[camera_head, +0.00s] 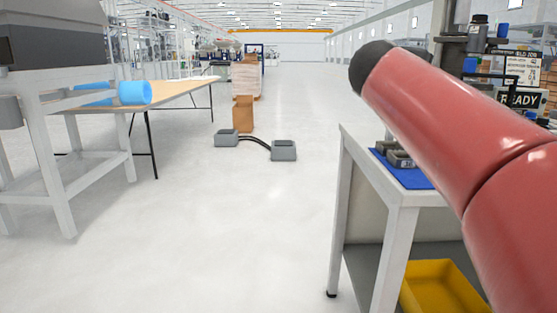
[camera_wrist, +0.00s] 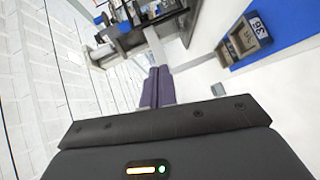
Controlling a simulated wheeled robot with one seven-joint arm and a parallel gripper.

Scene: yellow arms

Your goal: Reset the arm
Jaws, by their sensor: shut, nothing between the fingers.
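My arm (camera_head: 450,115) shows in the head view as red links reaching in from the right edge, up and in front of a workbench. My gripper does not show in the head view. In the wrist view my gripper (camera_wrist: 158,88) shows with its two dark purple fingers side by side and touching. Nothing is between the fingers.
A white workbench (camera_head: 348,142) with a blue mat (camera_head: 405,177) stands under my arm, and a yellow bin (camera_head: 440,287) sits on its lower shelf. A wooden table (camera_head: 185,88) with a blue cylinder (camera_head: 134,92) is at left. Grey boxes (camera_head: 284,150) lie on the floor.

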